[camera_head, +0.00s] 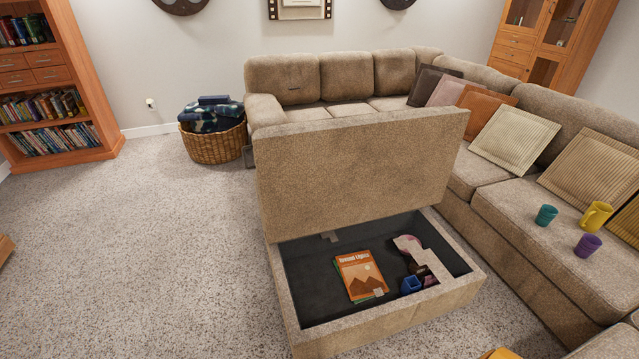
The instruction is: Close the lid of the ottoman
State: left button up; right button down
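The ottoman (288,305) stands on the carpet in the middle, with its box open towards me. Its beige padded lid (355,175) is raised along the far side and stands tilted up, well apart from the front rim. Inside the dark-lined box lie an orange book (361,275) with a green one partly beneath it, a small blue object (411,284) and a pinkish and dark item (408,246) near the right wall. The lid hides part of the sofa behind it. Neither of my grippers can be made out in this view.
A sectional sofa (500,205) runs behind and right of the ottoman, close to its right side. Cups, including a teal one (546,215), stand on its seat. A wicker basket (214,144) and bookcase (62,90) stand back left. Carpet left of the ottoman is clear.

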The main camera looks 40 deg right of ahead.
aim_at(314, 177)
jog(key=i+j+z, duration=0.15)
jog(key=j+z, duration=0.2)
jog(key=i+j+z, duration=0.1)
jog(key=j+z, duration=0.65)
jog(key=i+l, duration=0.05)
